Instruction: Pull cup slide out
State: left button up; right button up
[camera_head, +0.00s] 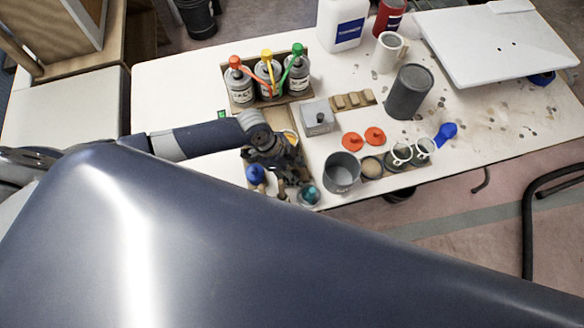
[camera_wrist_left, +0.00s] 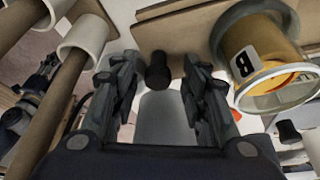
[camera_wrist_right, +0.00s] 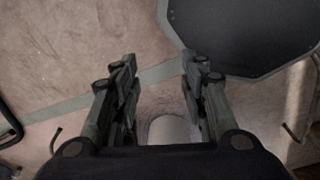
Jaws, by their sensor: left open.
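My left gripper (camera_head: 277,170) is over the near left part of the workbench, its arm coming in from the left. In the left wrist view its fingers (camera_wrist_left: 160,85) are apart. A dark round knob (camera_wrist_left: 157,70) is between them, in front of a brown board (camera_wrist_left: 165,32); contact is unclear. This may be the cup slide's handle, but I cannot be sure. A cup marked B (camera_wrist_left: 245,55), with a yellow ring, is right of the fingers. My arm hides much of this area in the head view. My right gripper (camera_wrist_right: 157,85) is open and empty, above the floor.
A bottle rack (camera_head: 268,98) stands behind the left gripper, and a grey box (camera_head: 317,117) with a black knob stands to its right. A grey pot (camera_head: 341,172) and red lids (camera_head: 375,136) are nearby. White rollers (camera_wrist_left: 82,38) are left of the fingers.

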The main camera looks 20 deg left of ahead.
pick_arm(q)
jog(key=shift+w+a+r, duration=0.1)
jog(key=shift+a+r, duration=0.05)
jog(key=shift+r, duration=0.05)
jog(key=v, duration=1.1)
jog(key=shift+s+r, duration=0.25)
jog(key=shift+r, duration=0.05)
pick_arm(e)
jog(key=shift+s+d, duration=0.35)
jog(key=shift+s, duration=0.2)
